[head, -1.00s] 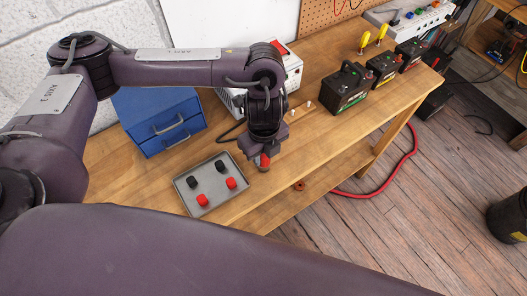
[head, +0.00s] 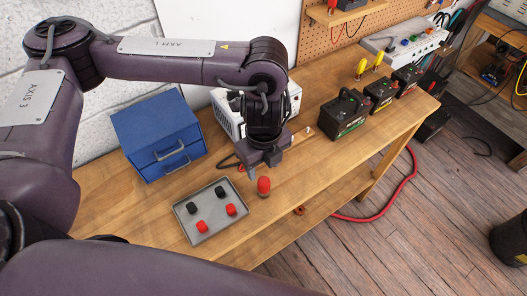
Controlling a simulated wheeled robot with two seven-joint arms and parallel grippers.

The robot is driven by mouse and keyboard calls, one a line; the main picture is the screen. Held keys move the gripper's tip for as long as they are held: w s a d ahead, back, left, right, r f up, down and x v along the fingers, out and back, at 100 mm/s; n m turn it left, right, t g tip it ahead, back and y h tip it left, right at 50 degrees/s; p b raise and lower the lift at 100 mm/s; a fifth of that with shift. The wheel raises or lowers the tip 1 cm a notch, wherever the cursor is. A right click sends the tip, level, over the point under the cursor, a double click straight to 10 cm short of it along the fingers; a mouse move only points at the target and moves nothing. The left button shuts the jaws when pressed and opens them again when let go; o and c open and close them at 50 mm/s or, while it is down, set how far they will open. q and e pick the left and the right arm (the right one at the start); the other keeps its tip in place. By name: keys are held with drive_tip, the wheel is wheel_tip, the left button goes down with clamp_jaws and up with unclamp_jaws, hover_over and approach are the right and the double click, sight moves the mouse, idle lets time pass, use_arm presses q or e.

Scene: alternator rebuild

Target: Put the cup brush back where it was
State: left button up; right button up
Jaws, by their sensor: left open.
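The cup brush appears to be the small upright piece with a red top and brownish base (head: 263,187), standing on the wooden bench just right of the grey tray (head: 212,235). My left gripper (head: 266,168) is open and empty, just above and behind the red top. A small gap seems to show between them, though contact is hard to judge. The tray holds two black and two red knob-like pieces. My right gripper is not in view.
A blue drawer cabinet (head: 158,132) and a white box-shaped unit (head: 226,114) stand behind the tray. Black batteries (head: 344,113) stand farther right. The bench's front edge is close to the red-topped piece. Bare bench top (head: 310,165) lies to its right.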

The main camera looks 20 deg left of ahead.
sight(264, 181)
use_arm(q)
wheel_tip(264, 181, up, 5)
drive_tip(key=shift+f, duration=0.15)
drive_tip(key=shift+s+f, duration=0.1)
idle(0.6)
